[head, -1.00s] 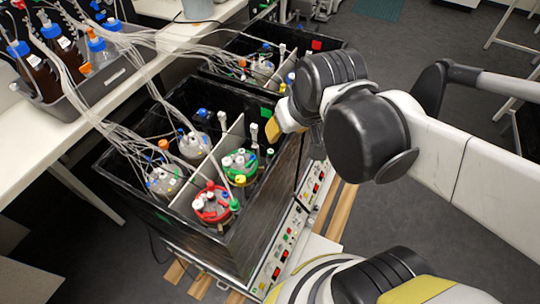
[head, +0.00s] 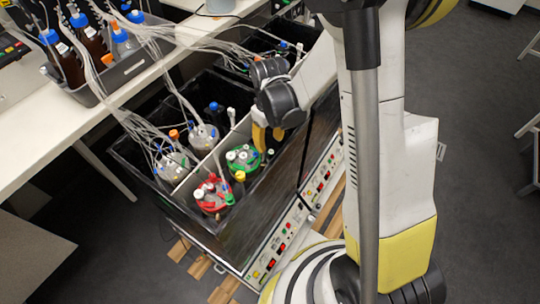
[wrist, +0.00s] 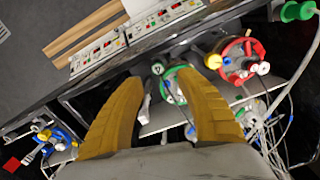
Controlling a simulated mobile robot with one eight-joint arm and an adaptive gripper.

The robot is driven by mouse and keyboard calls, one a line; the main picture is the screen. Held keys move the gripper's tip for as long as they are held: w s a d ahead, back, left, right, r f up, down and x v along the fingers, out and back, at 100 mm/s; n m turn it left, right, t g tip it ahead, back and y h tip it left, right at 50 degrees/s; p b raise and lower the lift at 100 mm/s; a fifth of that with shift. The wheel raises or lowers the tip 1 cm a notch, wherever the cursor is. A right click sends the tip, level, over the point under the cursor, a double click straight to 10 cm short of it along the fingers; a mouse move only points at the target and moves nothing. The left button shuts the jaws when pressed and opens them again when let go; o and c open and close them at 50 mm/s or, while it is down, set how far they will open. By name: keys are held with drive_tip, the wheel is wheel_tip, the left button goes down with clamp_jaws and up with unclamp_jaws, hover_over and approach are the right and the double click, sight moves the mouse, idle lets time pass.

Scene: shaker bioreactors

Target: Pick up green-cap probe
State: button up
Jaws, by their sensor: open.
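My gripper (head: 267,136) has yellow fingers and points down above the green-lidded vessel (head: 243,159) in the black shaker box. In the wrist view its fingers (wrist: 158,80) are spread, with nothing held. A bright green cap (head: 229,199) stands by the red-lidded vessel (head: 211,195); a green cap with a cable (wrist: 297,11) shows at the wrist view's right.
A yellow cap (head: 239,176) stands between the two coloured vessels. Clear vessels with tubes (head: 202,136) fill the left half of the box, behind a pale divider. The box wall (head: 247,215) and control panel (head: 283,239) lie on the right. Bottles stand on the bench.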

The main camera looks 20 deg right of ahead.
sight(271, 151)
drive_tip(key=f+b, duration=0.1)
drive_tip(key=f, duration=0.3)
drive_tip(key=f+b, duration=0.2)
drive_tip(key=f, duration=0.2)
drive_tip(key=shift+s+d, duration=0.1)
drive_tip(key=shift+d, duration=0.1)
drive_tip(key=shift+r, duration=0.15)
drive_tip(key=c, duration=0.9)
